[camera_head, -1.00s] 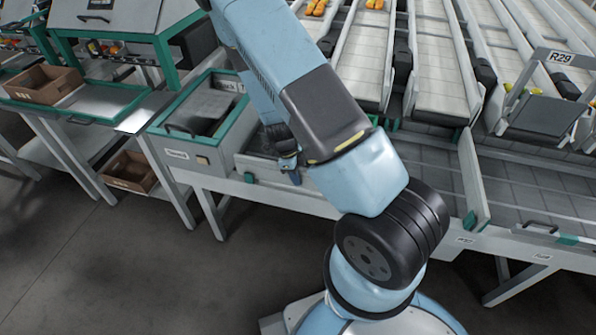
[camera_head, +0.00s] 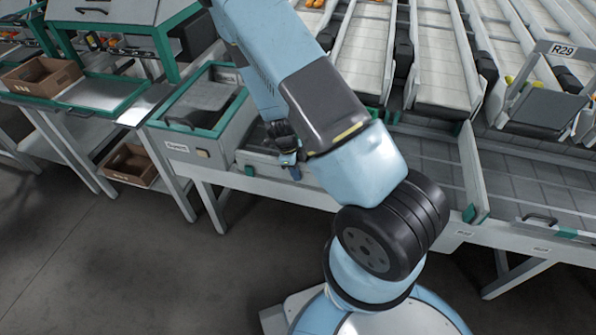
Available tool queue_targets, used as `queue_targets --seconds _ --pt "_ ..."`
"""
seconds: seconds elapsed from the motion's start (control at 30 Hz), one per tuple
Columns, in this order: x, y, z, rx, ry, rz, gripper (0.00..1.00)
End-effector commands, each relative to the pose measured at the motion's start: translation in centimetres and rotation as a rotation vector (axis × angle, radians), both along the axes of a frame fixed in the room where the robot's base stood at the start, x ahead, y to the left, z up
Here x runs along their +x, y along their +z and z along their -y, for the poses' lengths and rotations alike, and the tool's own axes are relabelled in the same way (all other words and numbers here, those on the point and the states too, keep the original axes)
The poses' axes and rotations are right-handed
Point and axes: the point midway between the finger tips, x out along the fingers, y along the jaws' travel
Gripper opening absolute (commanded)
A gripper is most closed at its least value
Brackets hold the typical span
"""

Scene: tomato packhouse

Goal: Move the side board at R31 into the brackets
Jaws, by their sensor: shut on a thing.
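My gripper (camera_head: 291,167) shows only in part, behind my own forearm, at the front edge of the sorting table left of the picture's middle. It is dark with blue lower parts and points down. It is shut on what looks like the grey side board (camera_head: 262,160), of which a strip shows beside the gripper at the table's front. My forearm hides the rest of the board and the grip itself. No R31 sign shows, and the brackets cannot be made out.
The R29 sign (camera_head: 563,50) stands at the right above a grey panel. An upright divider (camera_head: 470,170) with a green end stands right of my arm. The floor in front is clear.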

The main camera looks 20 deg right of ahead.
Motion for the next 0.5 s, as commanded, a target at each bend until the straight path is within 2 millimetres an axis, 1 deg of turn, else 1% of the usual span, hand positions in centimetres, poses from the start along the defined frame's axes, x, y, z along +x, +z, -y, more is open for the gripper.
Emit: queue_targets --seconds 0.5 --pt "0.0 -0.6 0.04 0.001 0.0 -0.001 0.0"
